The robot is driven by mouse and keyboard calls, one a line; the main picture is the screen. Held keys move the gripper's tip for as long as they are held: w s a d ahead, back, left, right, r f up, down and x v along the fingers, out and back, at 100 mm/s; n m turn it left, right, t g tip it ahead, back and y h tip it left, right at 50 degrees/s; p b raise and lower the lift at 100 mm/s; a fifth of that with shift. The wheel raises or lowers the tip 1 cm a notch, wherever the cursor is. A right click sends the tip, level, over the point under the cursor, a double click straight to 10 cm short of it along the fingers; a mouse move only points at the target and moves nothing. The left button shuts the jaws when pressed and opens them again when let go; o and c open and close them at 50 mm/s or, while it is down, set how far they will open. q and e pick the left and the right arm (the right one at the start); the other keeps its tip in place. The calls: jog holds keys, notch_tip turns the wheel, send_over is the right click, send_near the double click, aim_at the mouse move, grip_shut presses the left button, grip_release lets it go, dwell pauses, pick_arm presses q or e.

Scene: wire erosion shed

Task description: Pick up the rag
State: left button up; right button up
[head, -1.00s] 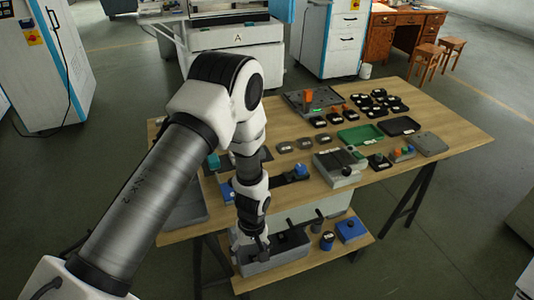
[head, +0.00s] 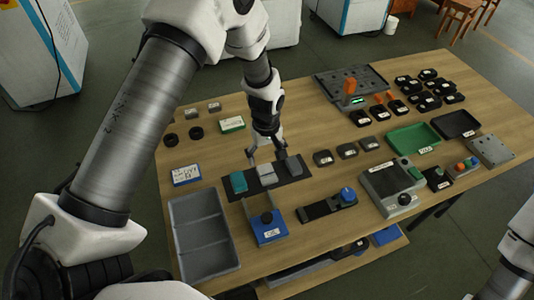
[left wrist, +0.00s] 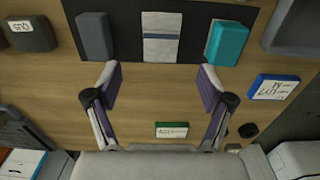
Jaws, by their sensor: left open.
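The rag (head: 267,174) looks like a folded light grey cloth, lying flat on a dark mat (head: 294,190) between a teal block (head: 238,182) and a dark grey block (head: 293,165). My left gripper (head: 266,157) is open and empty above the table, just behind the rag in the head view. In the left wrist view its fingertips (left wrist: 159,76) are apart, and the rag lies beyond them, untouched. My right gripper is out of view.
A grey divided tray (head: 203,236) and a blue holder (head: 267,226) stand nearer the front edge. A blue-labelled box (head: 186,174) is at left, a green-labelled box (head: 232,124) behind. Dark grey pieces (head: 323,157) lie to the right. Bare wood surrounds the mat.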

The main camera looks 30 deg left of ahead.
aim_at(267, 172)
pick_arm(q)
jog(key=f, duration=0.1)
jog(key=f+p, duration=0.1)
jog(key=s+f, duration=0.1)
jog(key=shift+d+f+p, duration=0.15)
jog(key=shift+d+p, duration=0.2)
jog(key=shift+p, duration=0.05)
jog(key=f, duration=0.3)
jog(key=shift+w+a+f+p, duration=0.2)
jog(key=shift+w+p, duration=0.05)
jog(key=shift+p, duration=0.05)
jog(key=shift+w+f, duration=0.15)
jog(key=shift+f, duration=0.15)
jog(key=shift+d+r, duration=0.1)
jog(key=shift+r, duration=0.05)
jog(key=shift+c, duration=0.7)
jog(key=shift+s, duration=0.2)
jog(key=c, duration=1)
